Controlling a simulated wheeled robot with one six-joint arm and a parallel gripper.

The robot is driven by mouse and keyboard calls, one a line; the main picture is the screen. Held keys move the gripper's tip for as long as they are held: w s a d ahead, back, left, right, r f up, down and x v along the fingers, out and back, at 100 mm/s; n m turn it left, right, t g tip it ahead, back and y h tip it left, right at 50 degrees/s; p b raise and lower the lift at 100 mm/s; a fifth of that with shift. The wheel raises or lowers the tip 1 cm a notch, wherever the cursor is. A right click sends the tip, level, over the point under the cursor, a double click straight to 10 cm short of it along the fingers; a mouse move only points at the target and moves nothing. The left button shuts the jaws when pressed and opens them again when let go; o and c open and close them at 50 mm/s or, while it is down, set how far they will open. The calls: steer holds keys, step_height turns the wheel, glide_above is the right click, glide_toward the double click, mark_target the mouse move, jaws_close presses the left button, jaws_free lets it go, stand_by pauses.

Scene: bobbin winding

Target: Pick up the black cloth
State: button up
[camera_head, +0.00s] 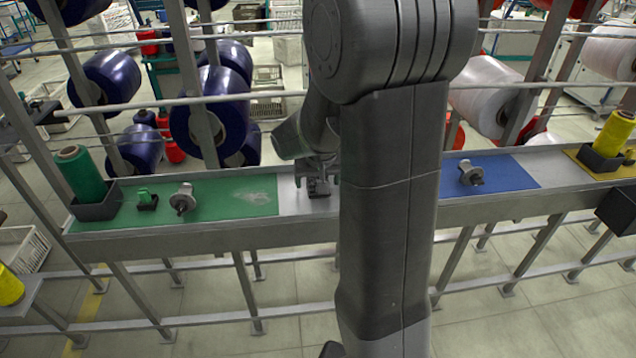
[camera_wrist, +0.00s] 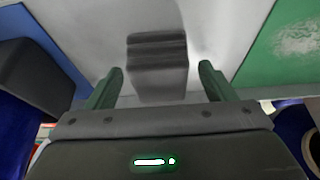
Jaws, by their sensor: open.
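The black cloth (camera_wrist: 157,52) shows in the wrist view as a dark grey, folded, layered block. It lies on the bare metal strip between the green mat and the blue mat. In the head view the cloth (camera_head: 319,188) is a small dark shape just left of my arm. My gripper (camera_wrist: 160,70) is open, with one green-grey finger on each side of the cloth's near part in the picture. Nothing is visibly held, and I cannot tell the height gap. In the head view my gripper (camera_head: 318,163) is over the cloth, partly hidden by my arm.
The green mat (camera_head: 235,197) holds a green spool (camera_head: 80,172) in a dark holder and a metal fitting (camera_head: 183,199). The blue mat (camera_head: 510,175) bears another metal fitting (camera_head: 470,173). A dark box (camera_wrist: 35,75) stands left in the wrist view. Rails and large spools stand behind.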

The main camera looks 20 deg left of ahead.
steer(key=c, duration=1.1)
steer(key=shift+o, duration=0.2)
step_height(320, 180, up, 10)
steer(key=shift+r, duration=0.1)
